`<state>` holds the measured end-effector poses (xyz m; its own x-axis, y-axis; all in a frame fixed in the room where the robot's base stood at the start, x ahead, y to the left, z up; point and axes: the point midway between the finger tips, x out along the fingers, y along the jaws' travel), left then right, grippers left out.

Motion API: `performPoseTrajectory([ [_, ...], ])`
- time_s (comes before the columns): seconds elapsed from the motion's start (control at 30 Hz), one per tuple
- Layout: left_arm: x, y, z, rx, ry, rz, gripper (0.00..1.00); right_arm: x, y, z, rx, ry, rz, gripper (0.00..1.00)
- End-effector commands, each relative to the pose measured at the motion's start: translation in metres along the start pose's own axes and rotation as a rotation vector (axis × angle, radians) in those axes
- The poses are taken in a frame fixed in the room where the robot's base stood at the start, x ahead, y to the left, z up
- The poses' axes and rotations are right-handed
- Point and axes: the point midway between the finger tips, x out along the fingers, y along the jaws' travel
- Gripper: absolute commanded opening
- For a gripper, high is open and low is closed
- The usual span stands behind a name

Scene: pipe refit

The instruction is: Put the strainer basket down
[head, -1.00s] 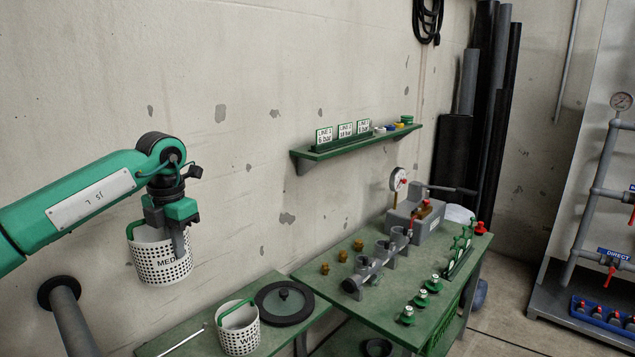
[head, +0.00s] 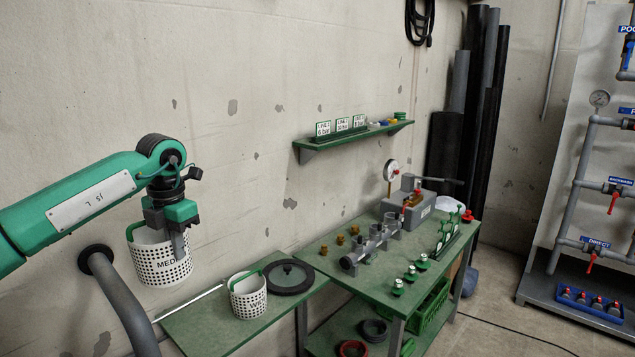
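A white perforated strainer basket (head: 163,264) with a green handle and black lettering that begins "MED" hangs in the air at the left, beside the wall. My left gripper (head: 174,232) is shut on it at its upper rim, and its fingers hide part of the rim. A second white strainer basket (head: 248,298) with a green handle stands upright on the low green bench (head: 208,322). The held basket is above and to the left of it, apart from the bench. My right gripper is not in view.
A dark round lid (head: 290,278) lies beside the standing basket. A thin rod (head: 190,303) lies at the bench's back edge. A grey pipe (head: 118,295) rises at the left below the held basket. The bench's front left is clear. A higher green table (head: 330,278) holds fittings.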

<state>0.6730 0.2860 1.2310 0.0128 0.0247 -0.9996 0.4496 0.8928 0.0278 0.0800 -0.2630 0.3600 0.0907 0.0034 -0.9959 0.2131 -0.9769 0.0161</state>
Motion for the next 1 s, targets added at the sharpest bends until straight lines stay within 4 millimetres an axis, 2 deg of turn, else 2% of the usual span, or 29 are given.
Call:
performPoseTrajectory([
  [0.03, 0.000, 0.000, 0.000, 0.000, 0.000, 0.000, 0.00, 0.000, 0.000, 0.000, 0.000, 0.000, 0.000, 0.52],
  [0.23, -0.001, -0.029, 0.016, 0.055, -0.002, 0.000, 0.00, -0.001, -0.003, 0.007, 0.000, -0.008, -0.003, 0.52],
  [0.43, -0.002, -0.063, 0.032, 0.118, -0.004, 0.000, 0.00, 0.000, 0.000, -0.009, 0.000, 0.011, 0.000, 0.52],
  [0.57, 0.009, -0.069, 0.029, 0.240, -0.006, -0.001, 0.00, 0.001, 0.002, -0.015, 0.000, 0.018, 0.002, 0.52],
  [0.77, 0.027, -0.088, 0.025, 0.500, -0.012, 0.000, 0.00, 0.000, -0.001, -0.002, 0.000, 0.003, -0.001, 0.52],
  [1.0, 0.058, -0.122, 0.015, 0.956, -0.025, -0.001, 0.00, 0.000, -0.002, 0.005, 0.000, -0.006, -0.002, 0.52],
])
